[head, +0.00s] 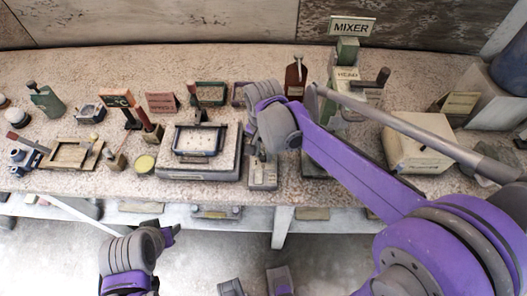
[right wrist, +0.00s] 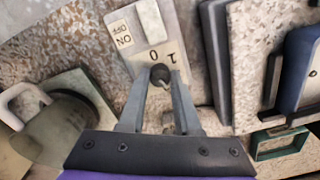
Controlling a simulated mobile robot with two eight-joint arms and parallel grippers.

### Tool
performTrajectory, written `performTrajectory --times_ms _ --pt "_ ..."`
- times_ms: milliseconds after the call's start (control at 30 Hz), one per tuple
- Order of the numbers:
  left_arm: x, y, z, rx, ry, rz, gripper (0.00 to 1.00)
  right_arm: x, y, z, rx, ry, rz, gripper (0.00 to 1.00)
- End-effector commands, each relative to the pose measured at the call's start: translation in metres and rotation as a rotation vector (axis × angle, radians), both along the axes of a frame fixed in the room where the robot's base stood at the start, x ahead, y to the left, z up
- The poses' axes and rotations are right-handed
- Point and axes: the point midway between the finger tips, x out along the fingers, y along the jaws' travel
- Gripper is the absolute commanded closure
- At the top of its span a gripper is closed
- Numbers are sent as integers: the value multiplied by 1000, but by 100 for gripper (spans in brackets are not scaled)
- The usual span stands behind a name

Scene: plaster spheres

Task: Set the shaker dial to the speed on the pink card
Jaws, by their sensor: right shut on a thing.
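The shaker (head: 198,150) stands on the bench with a tray on its platform. A light control box (head: 263,181) sits just right of it, and in the right wrist view its panel (right wrist: 150,25) shows ON/OFF, 0 and 1 marks. The dark round dial knob (right wrist: 160,73) is between the fingertips of my right gripper (right wrist: 161,84), which is shut on it. Other dial marks are hidden by the fingers. A pinkish-red card (head: 161,103) stands behind the shaker; its writing is too small to read for certain. My left gripper (head: 168,235) hangs below the bench front, its jaws unclear.
A mixer (head: 347,80) with a sign, a brown bottle (head: 296,77) and a cream box (head: 418,145) stand right of the shaker. A wooden tray (head: 72,154), a yellow-lidded jar (head: 145,164) and a green bottle (head: 46,102) stand at the left.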

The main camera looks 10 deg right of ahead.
Motion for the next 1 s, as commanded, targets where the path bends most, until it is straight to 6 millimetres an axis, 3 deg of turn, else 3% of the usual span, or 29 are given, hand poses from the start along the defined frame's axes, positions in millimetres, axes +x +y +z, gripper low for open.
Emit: performTrajectory --times_ms 500,1000 --pt "0 0 0 0 0 0 50 1 0 1 -1 -2 -321 100" --pt "0 0 0 0 0 0 50 1 0 1 0 -1 -374 100"
